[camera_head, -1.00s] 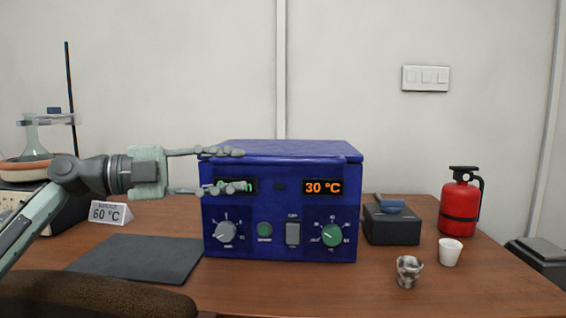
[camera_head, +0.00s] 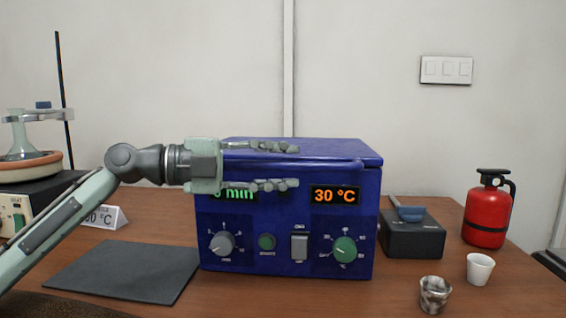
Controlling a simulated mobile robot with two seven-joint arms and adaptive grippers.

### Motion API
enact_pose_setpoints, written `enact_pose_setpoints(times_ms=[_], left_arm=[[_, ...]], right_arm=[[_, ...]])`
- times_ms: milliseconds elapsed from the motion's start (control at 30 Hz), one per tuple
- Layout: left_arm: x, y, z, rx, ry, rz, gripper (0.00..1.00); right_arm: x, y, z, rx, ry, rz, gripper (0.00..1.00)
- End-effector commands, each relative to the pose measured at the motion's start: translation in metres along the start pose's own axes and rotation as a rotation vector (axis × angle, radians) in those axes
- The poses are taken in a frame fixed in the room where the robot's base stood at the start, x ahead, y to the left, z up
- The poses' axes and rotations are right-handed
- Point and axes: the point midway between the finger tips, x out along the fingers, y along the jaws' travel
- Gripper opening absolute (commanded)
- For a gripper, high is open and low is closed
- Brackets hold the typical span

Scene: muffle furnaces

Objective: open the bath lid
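The bath is a dark blue box (camera_head: 290,230) on the wooden table, with a green minutes display, an orange 30 °C display, knobs and a switch on its front. Its lid (camera_head: 320,150) is the flat blue top and looks shut. My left gripper (camera_head: 295,166) comes in from the left and is open, its fingers one above the other in front of the bath's upper front. The upper finger is at the height of the lid's front edge. The lower finger partly covers the green display. I cannot tell whether a finger touches the lid. My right gripper is not in view.
A dark mat (camera_head: 125,272) lies left of the bath. A sign (camera_head: 108,217) and a hotplate with a flask (camera_head: 22,140) stand farther left. To the right are a black box (camera_head: 412,238), a red extinguisher (camera_head: 487,212), a white cup (camera_head: 479,268) and a metallic cup (camera_head: 434,295).

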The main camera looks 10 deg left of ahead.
Motion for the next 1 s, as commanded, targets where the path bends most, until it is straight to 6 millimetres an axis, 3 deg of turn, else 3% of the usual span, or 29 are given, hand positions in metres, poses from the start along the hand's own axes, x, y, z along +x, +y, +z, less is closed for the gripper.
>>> enact_pose_setpoints(times_ms=[333,633,1000], left_arm=[[0.0042,0.0004,0.0002,0.0,0.0,0.0,0.36],[0.0041,0.0004,0.0001,0.0,0.0,0.001,0.0],[0.004,-0.0008,-0.0002,0.0,0.0,0.0,0.0]], right_arm=[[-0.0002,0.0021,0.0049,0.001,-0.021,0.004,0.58],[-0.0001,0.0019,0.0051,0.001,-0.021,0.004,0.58],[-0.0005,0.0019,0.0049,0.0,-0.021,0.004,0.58]])
